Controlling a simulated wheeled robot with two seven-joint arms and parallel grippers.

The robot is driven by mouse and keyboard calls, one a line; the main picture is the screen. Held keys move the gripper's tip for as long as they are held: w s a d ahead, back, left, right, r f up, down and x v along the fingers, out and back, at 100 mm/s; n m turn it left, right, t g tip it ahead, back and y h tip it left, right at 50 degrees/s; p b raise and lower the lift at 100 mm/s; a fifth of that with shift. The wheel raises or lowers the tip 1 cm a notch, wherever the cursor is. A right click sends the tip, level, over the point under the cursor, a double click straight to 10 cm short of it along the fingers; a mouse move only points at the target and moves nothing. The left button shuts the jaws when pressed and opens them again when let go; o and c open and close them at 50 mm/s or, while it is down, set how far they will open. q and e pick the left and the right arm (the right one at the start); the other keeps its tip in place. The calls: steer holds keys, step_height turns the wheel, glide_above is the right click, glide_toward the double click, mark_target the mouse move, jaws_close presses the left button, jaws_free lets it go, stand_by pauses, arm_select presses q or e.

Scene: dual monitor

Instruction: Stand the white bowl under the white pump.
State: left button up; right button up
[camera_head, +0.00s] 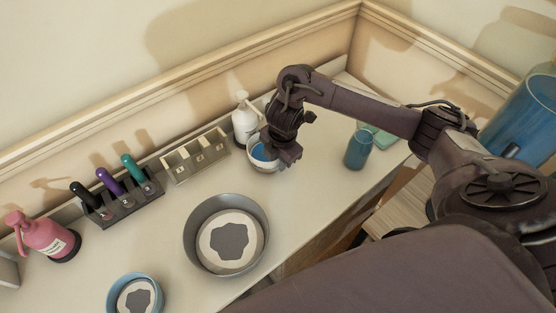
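The white bowl (262,165), blue inside, is on or just above the counter, in front of the white pump (245,126). The white pump stands upright near the back wall, its lower front partly covered by the bowl. My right gripper (284,160) points down at the right rim of the bowl, with its fingers over or against that rim. The fingers are small and dark here, so I cannot tell if they are closed on the rim. My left gripper is not in view.
A grey basin (190,240) and a blue bowl (113,300) sit in front. Left of the white pump are a compartment tray (191,172), a rack (128,208) with black, purple and teal bottles, and a pink pump (45,236). A blue cup (357,151) stands at right.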

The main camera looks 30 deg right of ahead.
step_height(320, 180, up, 10)
steer(key=s+p, duration=0.1)
steer(key=p, duration=0.3)
steer(key=shift+s+d+r, duration=0.15)
